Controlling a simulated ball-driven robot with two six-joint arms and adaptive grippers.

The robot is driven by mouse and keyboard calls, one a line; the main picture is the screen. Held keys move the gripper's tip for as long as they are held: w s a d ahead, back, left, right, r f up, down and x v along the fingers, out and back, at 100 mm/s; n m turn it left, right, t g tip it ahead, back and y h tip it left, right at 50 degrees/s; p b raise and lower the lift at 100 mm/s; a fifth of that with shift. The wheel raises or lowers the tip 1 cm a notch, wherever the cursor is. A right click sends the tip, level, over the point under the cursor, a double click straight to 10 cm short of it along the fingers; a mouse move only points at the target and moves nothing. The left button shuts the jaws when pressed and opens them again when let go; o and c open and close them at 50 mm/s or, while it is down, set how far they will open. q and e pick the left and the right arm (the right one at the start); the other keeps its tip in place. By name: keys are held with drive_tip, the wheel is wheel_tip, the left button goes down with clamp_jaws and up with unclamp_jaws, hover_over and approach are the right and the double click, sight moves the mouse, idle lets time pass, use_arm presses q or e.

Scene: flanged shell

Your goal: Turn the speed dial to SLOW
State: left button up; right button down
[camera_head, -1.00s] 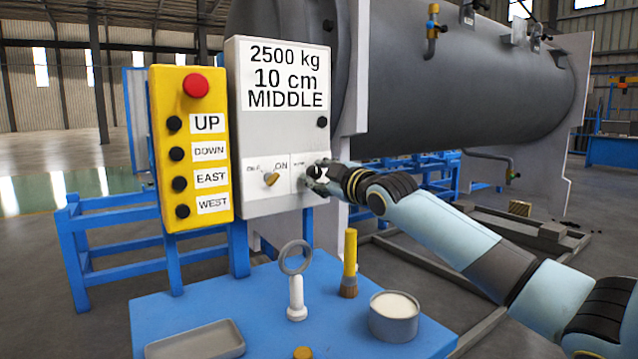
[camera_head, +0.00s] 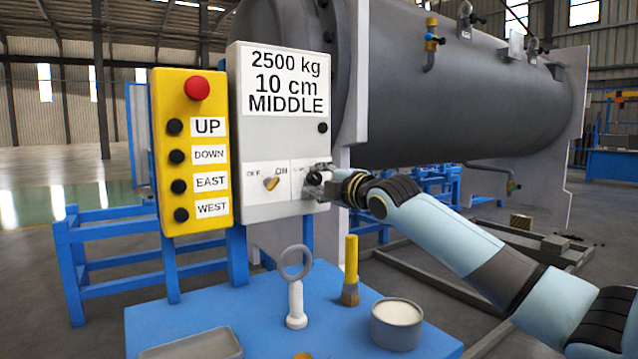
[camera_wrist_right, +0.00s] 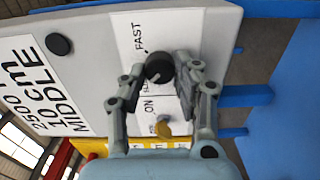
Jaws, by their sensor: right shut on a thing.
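The speed dial (camera_wrist_right: 158,68) is a round black knob on the grey control box (camera_head: 280,134). In the right wrist view a FAST label stands beside it, and a partly covered label lies by the knob. I cannot read where its pointer stands. My right gripper (camera_wrist_right: 168,70) is shut on the dial, one finger on each side. In the head view the right gripper (camera_head: 318,181) is at the lower right of the box face and hides the dial. My left gripper is not in view.
A yellow pendant (camera_head: 192,150) with a red button hangs left of the box. A yellow OFF/ON switch (camera_head: 270,184) sits close beside the dial. Below, a blue table (camera_head: 250,310) holds a ring-topped white stand (camera_head: 296,300), a brush (camera_head: 350,270), a tin (camera_head: 396,322) and a tray.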

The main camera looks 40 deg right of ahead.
drive_tip(key=shift+f, duration=0.15)
drive_tip(key=c, duration=1)
unclamp_jaws()
drive_tip(key=shift+s+a, duration=0.2)
drive_tip(key=shift+s, duration=2.8)
drive_tip(key=shift+s+a, duration=0.15)
drive_tip(key=shift+s, duration=2.85)
